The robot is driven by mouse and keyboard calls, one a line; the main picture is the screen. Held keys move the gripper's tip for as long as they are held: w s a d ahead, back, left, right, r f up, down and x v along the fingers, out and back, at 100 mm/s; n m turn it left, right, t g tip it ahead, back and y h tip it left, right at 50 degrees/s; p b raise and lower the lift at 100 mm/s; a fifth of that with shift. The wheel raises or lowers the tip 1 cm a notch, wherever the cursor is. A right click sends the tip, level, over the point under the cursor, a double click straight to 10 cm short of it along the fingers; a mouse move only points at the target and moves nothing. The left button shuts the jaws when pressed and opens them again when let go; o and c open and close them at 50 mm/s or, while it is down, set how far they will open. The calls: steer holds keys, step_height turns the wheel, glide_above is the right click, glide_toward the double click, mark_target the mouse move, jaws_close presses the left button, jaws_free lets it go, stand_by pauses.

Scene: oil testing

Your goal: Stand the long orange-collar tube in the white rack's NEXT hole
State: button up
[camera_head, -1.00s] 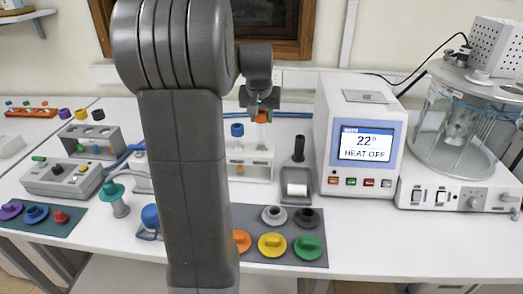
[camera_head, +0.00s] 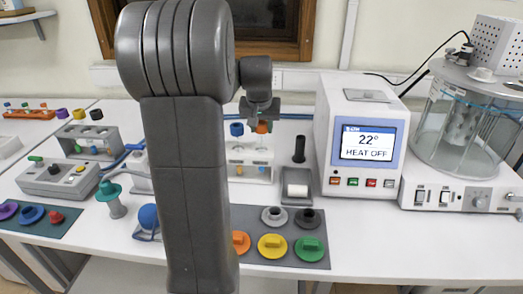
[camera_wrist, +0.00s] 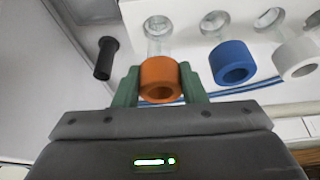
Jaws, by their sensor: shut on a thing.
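The long orange-collar tube (camera_wrist: 158,78) is between the green fingers of my gripper (camera_wrist: 158,88), which are shut on its collar. Its clear glass runs down to the white rack (camera_wrist: 185,12) and appears to enter a hole; the lower end is hard to make out. In the head view, the orange collar (camera_head: 263,127) sits just under my gripper (camera_head: 262,108), over the right part of the white rack (camera_head: 248,148). A blue-collar tube (camera_wrist: 232,62) and a white-collar tube (camera_wrist: 295,58) stand beside it in the rack.
A black-handled item (camera_head: 299,150) stands right of the rack, before the heater unit with its screen (camera_head: 368,143). A grey mat with coloured caps (camera_head: 272,245) lies in front. My arm hides part of the table left of the rack.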

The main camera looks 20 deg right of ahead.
steer(key=shift+f, duration=0.15)
steer(key=shift+f+b, duration=0.3)
steer(key=shift+f, duration=0.25)
steer(key=o, duration=1.3)
steer(key=shift+r, duration=0.15)
steer(key=v, duration=1.3)
steer(key=shift+s+a+r+b, duration=0.1)
steer(key=shift+s+r+b, duration=0.05)
steer(key=shift+r+b, duration=0.2)
steer(key=shift+f, duration=0.15)
